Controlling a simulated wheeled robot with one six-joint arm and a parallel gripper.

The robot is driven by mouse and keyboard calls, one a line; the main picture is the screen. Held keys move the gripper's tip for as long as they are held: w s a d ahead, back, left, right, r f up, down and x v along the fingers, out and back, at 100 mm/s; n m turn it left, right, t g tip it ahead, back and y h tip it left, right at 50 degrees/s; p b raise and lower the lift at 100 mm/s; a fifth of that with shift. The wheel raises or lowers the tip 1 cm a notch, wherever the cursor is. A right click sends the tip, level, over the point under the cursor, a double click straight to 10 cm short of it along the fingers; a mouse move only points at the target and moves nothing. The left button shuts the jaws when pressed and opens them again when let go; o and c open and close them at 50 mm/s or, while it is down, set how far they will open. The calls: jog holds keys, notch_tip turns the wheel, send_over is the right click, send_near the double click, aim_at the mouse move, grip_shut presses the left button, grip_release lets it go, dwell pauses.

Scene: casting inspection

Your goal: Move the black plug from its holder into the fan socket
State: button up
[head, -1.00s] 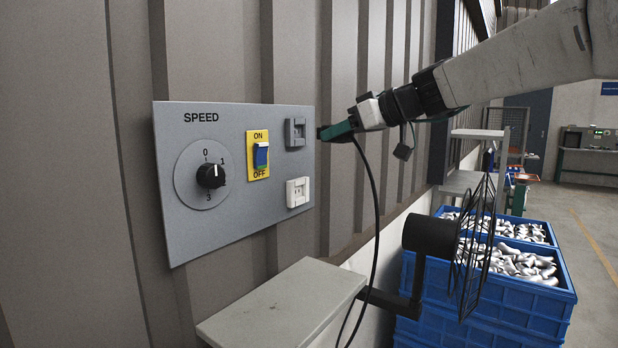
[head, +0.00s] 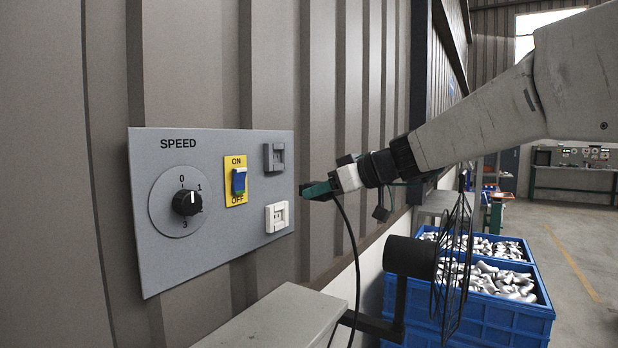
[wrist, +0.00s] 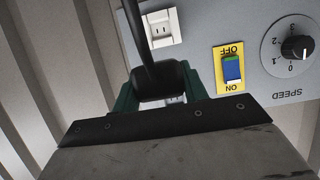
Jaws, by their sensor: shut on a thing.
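My gripper (head: 315,190) has green fingers and is shut on the black plug (head: 303,188). It holds the plug just right of the grey panel, apart from it, at a height between the two outlets. The plug's black cable hangs down. In the wrist view the plug (wrist: 158,82) sits between the green fingers, with the cable running up the picture. The dark grey holder (head: 273,157) at the panel's upper right is empty. The white socket (head: 277,217), seemingly the fan socket, is below it, empty, and also shows in the wrist view (wrist: 162,27).
The panel (head: 160,240) carries a speed dial (head: 187,203) and a blue rocker switch (head: 239,180). A grey shelf (head: 275,320) juts out below. A black fan (head: 410,258) stands right of it, before blue crates (head: 510,310) of metal castings. Corrugated wall lies behind.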

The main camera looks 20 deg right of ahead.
notch_tip(320, 180, down, 7)
jog(key=s, duration=0.1)
jog(key=shift+w+a, duration=0.55)
jog(key=shift+w, duration=0.25)
jog(key=shift+w+a, duration=0.5)
jog(key=shift+w, duration=0.25)
jog(key=shift+w+a, duration=0.55)
jog(key=shift+w, duration=0.25)
jog(key=shift+w+a, duration=0.7)
jog(key=shift+w, duration=0.2)
dwell(0.4)
jog(key=o, duration=1.2)
jog(key=shift+c, duration=0.2)
jog(key=v, duration=0.7)
jog(key=shift+s+d, duration=0.25)
